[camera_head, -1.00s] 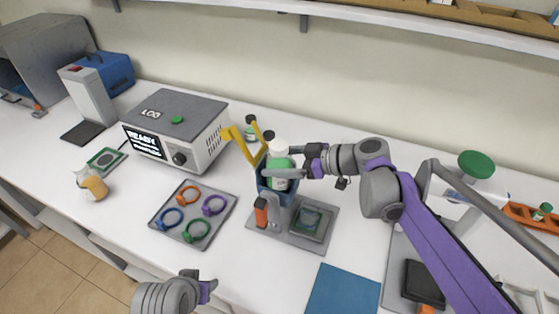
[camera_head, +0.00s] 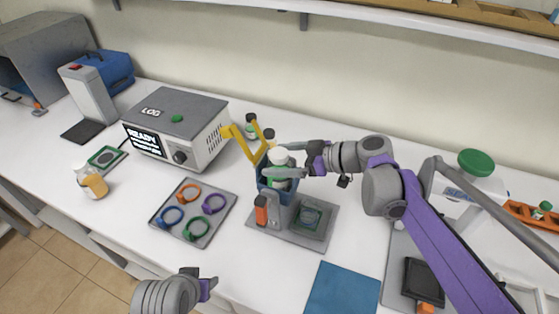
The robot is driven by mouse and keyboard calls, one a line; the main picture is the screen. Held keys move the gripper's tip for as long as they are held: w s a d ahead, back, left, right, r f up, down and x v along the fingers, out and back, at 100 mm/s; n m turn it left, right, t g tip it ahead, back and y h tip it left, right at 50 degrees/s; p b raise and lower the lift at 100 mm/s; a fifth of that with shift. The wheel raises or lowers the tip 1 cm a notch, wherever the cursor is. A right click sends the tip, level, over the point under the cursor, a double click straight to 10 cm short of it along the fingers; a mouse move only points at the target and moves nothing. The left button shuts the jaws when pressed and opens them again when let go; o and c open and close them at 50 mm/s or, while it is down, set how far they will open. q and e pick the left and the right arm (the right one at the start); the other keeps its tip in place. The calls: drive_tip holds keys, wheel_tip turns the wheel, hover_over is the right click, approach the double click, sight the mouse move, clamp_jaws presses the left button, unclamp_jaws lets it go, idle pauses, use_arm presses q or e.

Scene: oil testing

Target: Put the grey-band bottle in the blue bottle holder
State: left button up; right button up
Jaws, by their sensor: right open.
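A bottle with a white cap (camera_head: 280,156) and a green body stands in the blue bottle holder (camera_head: 272,195), with its upper part above the rim. The band on it is too small and too covered to tell its colour. My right gripper (camera_head: 285,160) is open, with one finger in front of the bottle and one behind it. The near finger hides part of the bottle's body. My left gripper (camera_head: 208,285) is at the bottom edge, away from the holder; its jaw opening does not show clearly.
A yellow bracket (camera_head: 241,143) stands just left of the holder, with small dark-capped bottles (camera_head: 251,126) behind it. The holder is beside a grey device (camera_head: 318,240). A tray of coloured rings (camera_head: 160,235) lies to the left and a blue mat (camera_head: 343,290) in front.

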drive_tip(key=v, duration=1.2)
drive_tip(key=s+d+f+m+h, duration=0.1)
drive_tip(key=s+f+m+h, duration=0.2)
drive_tip(key=s+f, duration=0.2)
drive_tip(key=s+d+f+m+h, duration=0.1)
drive_tip(key=s+f+m+h, duration=0.2)
drive_tip(key=s+f, duration=0.3)
drive_tip(key=s+d+f+m+h, duration=0.1)
drive_tip(key=s+f+m+h, duration=0.3)
drive_tip(key=f, duration=0.3)
drive_tip(key=shift+s+d+m, duration=0.25)
drive_tip(key=shift+s+m, duration=0.15)
drive_tip(key=shift+s, duration=0.35)
drive_tip(key=s+d+f+m+h, duration=0.2)
drive_tip(key=d+f, duration=0.1)
drive_tip(key=shift+s+d+m+t+h, duration=0.25)
drive_tip(key=shift+s+m+t+h, duration=0.05)
drive_tip(key=shift+s+m, duration=0.1)
